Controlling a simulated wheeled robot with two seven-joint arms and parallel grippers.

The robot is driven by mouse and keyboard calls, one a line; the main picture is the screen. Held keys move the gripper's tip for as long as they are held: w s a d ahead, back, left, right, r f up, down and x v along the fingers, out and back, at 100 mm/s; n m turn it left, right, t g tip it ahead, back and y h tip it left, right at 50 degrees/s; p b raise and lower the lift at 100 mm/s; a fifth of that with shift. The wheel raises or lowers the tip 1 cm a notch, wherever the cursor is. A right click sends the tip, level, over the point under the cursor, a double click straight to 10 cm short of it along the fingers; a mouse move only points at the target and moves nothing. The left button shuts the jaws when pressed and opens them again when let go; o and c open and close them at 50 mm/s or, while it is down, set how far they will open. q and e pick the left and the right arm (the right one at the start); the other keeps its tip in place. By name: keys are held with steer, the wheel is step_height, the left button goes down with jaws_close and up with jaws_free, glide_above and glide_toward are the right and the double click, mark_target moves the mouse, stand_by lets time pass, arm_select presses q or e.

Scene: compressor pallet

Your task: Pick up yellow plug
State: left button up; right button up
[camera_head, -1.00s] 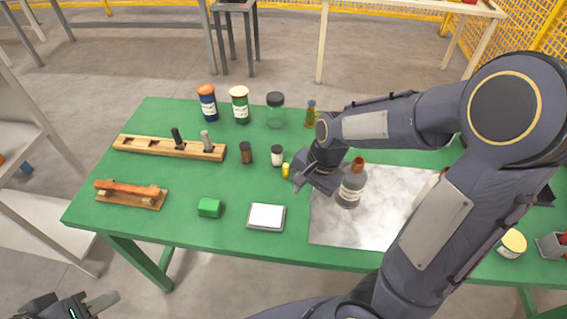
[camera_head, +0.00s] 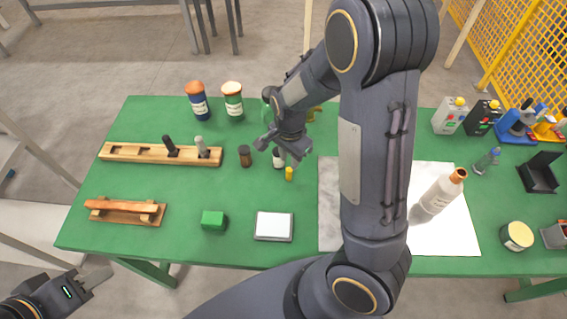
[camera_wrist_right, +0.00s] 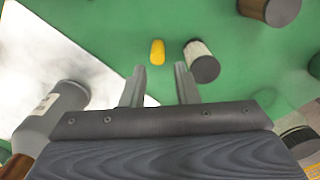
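The yellow plug (camera_head: 289,174) stands on the green table beside a small white bottle with a dark cap (camera_head: 278,160). In the right wrist view the plug (camera_wrist_right: 157,53) lies just beyond the fingertips, near the middle of the gap. The white bottle (camera_wrist_right: 200,60) is just right of the gap there. My right gripper (camera_head: 281,150) is over the table just behind the plug; in the wrist view its fingers (camera_wrist_right: 160,67) are apart with nothing between them. My left gripper (camera_head: 95,278) is at the lower left, off the table; its finger spacing is unclear.
A brown bottle (camera_head: 244,156) stands left of the white one. A white-topped tray (camera_head: 273,226) and green block (camera_head: 213,220) lie in front. Jars (camera_head: 233,101) stand behind.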

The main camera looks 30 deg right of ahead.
mark_target(289, 169)
step_height(289, 169, down, 7)
steer(key=shift+s+a+f, duration=0.1)
steer(key=shift+s+f, duration=0.05)
steer(key=shift+c, duration=0.2)
jaws_close()
